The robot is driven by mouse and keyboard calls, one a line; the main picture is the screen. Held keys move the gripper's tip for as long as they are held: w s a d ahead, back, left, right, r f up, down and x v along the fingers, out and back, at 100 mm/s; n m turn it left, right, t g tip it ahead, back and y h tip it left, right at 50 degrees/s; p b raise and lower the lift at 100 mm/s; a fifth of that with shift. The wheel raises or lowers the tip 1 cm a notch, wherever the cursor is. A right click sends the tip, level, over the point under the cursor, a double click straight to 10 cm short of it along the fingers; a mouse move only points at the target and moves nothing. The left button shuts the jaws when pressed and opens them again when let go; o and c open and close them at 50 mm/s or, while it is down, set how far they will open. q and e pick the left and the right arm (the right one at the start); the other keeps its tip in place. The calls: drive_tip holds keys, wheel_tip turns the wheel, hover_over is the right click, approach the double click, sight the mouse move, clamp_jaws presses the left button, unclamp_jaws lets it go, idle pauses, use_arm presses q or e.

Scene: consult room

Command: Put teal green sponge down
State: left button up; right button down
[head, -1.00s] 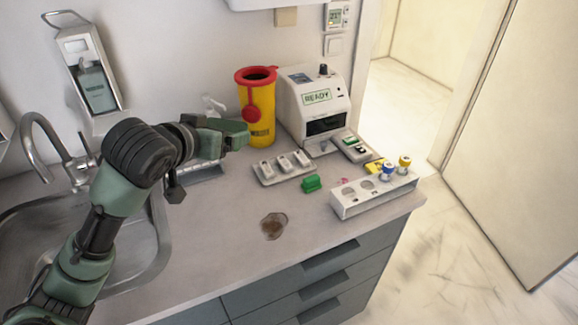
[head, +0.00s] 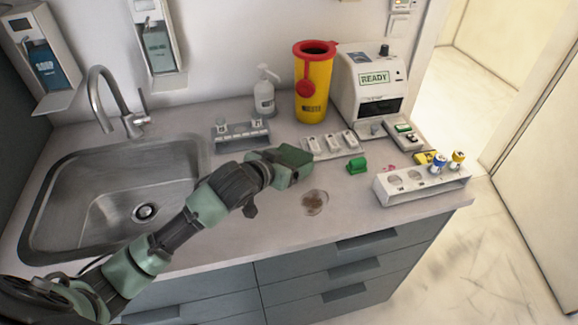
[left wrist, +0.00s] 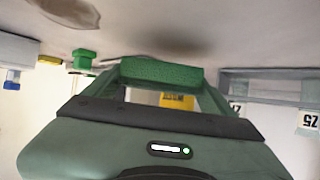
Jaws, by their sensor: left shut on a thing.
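The teal green sponge (left wrist: 160,72) shows in the left wrist view, gripped between the fingertips of my left gripper (left wrist: 160,88), which is shut on it. The counter surface lies close to it in that view. In the head view my left gripper (head: 295,165) is over the counter (head: 250,240), just behind and left of a brown stain (head: 314,202). The sponge is hard to tell from the green gripper there. I cannot tell whether it touches the counter. My right gripper is not in view.
A small green block (head: 357,166) and a white tray (head: 330,152) stand right of the gripper. A tube rack (head: 420,186) is farther right. A grey rack (head: 240,133), pump bottle (head: 264,95) and yellow bin (head: 314,85) stand behind. The sink (head: 110,195) is left; the front counter strip is clear.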

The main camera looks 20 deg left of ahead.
use_arm(q)
drive_tip(key=shift+f, duration=1.15)
drive_tip(key=o, duration=1.1)
drive_tip(key=shift+f, duration=0.1)
